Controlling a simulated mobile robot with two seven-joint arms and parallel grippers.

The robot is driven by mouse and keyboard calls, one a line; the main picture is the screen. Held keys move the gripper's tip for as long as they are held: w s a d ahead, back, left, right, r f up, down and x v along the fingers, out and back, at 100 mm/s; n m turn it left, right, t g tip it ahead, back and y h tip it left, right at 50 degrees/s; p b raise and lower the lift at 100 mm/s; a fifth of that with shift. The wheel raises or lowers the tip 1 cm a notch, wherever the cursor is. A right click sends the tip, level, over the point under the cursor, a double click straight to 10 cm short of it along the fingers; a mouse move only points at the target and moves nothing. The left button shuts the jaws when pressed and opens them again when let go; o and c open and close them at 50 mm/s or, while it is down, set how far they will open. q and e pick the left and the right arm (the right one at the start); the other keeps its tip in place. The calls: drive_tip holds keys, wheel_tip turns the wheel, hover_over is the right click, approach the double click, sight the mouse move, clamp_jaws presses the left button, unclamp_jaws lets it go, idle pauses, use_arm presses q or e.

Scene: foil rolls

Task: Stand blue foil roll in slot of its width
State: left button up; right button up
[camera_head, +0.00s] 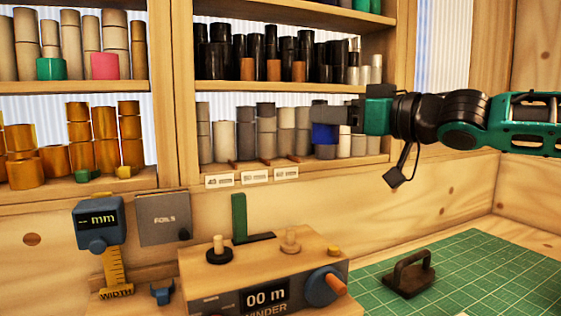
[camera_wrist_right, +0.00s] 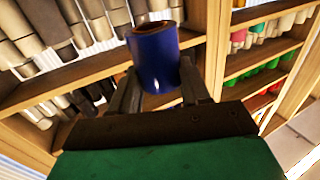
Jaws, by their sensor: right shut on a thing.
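Low brown dividers (camera_head: 265,161) part the slots at the shelf front, above small white labels (camera_head: 252,177). My left gripper is not in view.
Grey and pale rolls (camera_head: 222,140) stand in stacks along the same shelf. Black rolls (camera_head: 218,60) fill the shelf above. A winder box (camera_head: 215,280), a width gauge (camera_head: 98,225) and a green cutting mat (camera_head: 470,270) with a dark handled tool (camera_head: 409,274) lie below.

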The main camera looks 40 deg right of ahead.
drive_tip(key=shift+w+d+f+p, duration=0.3)
drive_tip(key=shift+w+d+f, duration=0.55)
drive_tip(key=shift+w, duration=2.25)
drive_tip(key=shift+w+d+f+p, duration=0.45)
drive_tip(key=shift+w+d, duration=0.7)
drive_tip(key=shift+w, duration=2)
drive_tip(key=shift+w+d+f+p, duration=0.2)
drive_tip(key=shift+w+d+f, duration=0.7)
drive_tip(key=shift+w, duration=2.2)
wheel_tip(320, 180, down, 2)
drive_tip(key=shift+d+f+b, duration=0.1)
drive_tip(key=shift+b, duration=1)
drive_tip(key=shift+w+d+f, duration=0.1)
drive_tip(key=shift+w+f, duration=0.05)
